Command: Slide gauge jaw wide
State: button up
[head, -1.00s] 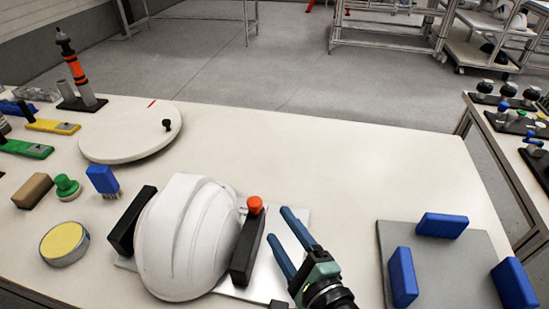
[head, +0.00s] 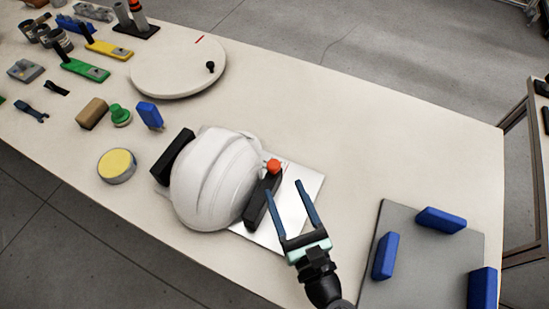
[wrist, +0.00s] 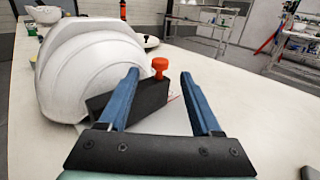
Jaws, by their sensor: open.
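A white helmet shell (head: 215,180) sits on a pale metal plate (head: 305,187), between a black jaw block (head: 173,156) on its left and another black jaw block (head: 262,203) on its right. The right block carries an orange-red knob (head: 273,166) at its far end. My gripper (head: 284,188) is open and empty, just right of the right block, over the plate. In the wrist view, the knob (wrist: 160,66) shows between my two blue fingers, beyond their tips, and the helmet (wrist: 85,65) is to the left. The head view does not settle whether a finger touches the block.
A grey board (head: 410,270) with blue blocks (head: 386,256) lies to the right. A round white turntable (head: 175,72) with a black knob is behind the helmet. A yellow-topped tin (head: 116,165), a green knob and a brush stand left. The table's back right is clear.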

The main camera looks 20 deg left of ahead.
aim_at(277, 169)
jog(key=x, duration=0.8)
jog(key=shift+a, duration=0.1)
grip_shut()
dwell(1.2)
